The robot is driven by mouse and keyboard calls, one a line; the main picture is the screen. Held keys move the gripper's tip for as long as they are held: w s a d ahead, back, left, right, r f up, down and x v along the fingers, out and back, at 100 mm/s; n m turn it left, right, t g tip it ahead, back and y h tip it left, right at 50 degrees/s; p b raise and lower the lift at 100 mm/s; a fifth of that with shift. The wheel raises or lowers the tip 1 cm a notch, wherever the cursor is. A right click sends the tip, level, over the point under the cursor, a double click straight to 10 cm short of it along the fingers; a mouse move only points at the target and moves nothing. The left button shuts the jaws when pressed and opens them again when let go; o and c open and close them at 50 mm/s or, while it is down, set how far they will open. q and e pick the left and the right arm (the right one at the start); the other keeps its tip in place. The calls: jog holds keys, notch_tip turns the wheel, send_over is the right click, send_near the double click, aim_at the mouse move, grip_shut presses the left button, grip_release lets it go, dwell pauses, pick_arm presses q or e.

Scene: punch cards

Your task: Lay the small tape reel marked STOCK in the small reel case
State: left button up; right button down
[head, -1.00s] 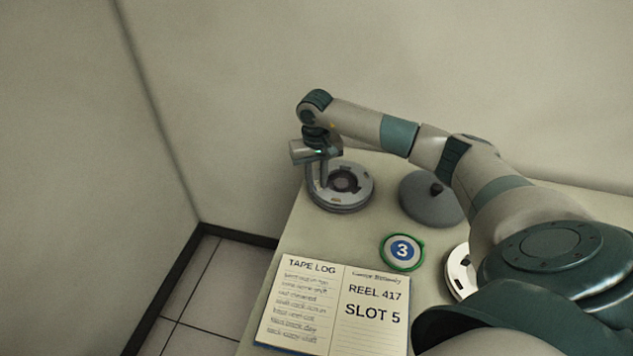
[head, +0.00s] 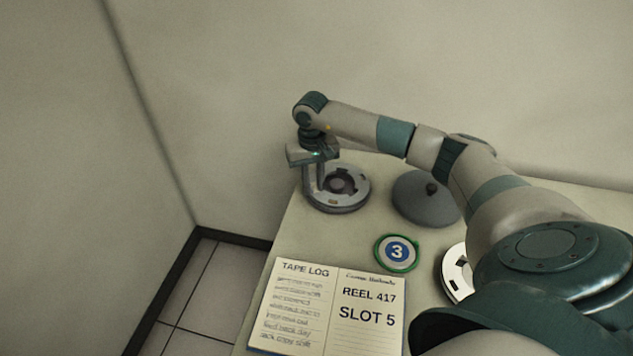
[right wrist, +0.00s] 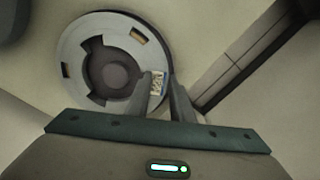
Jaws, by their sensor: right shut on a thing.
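The small tape reel (head: 352,184), pale grey with a dark hub, lies flat at the back left of the table. It also shows in the right wrist view (right wrist: 75,48). My right gripper (head: 317,192) is shut on the reel's edge, one finger inside and one outside the rim, with a small label beside the fingers (right wrist: 158,82); its print is too small to read. A dark round rim around and under the reel appears to be the small reel case (head: 340,211); I cannot tell whether the reel touches its floor. My left gripper is out of view.
A grey round lid with a knob (head: 424,204) lies right of the reel. A green-rimmed disc marked 3 (head: 397,252), an open tape log (head: 325,305) and another pale reel (head: 457,273), partly hidden by my arm, are nearer. Walls stand behind and left.

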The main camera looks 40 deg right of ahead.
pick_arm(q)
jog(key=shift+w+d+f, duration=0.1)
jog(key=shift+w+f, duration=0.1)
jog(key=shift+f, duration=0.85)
pick_arm(e)
jog(key=shift+w+a+f, duration=0.1)
jog(key=shift+a+f, duration=0.25)
jog(key=shift+f, duration=0.4)
jog(key=c, duration=1.5)
grip_release()
jog(key=c, duration=0.3)
jog(key=shift+c, duration=0.2)
jog(key=shift+w+a+r+p, duration=0.1)
jog(key=shift+a+r+p, duration=0.2)
jog(key=shift+r, duration=0.85)
jog(key=shift+a+r+p, duration=0.15)
jog(key=shift+r+p, duration=0.3)
jog(key=shift+r, duration=0.65)
jog(key=shift+w+a+r+p, duration=0.1)
jog(key=shift+a+r+p, duration=0.2)
jog(key=shift+r, duration=0.85)
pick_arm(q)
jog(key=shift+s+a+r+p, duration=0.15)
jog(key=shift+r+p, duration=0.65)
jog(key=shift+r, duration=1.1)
pick_arm(e)
jog(key=shift+d+r, duration=0.1)
jog(key=shift+r, duration=1.55)
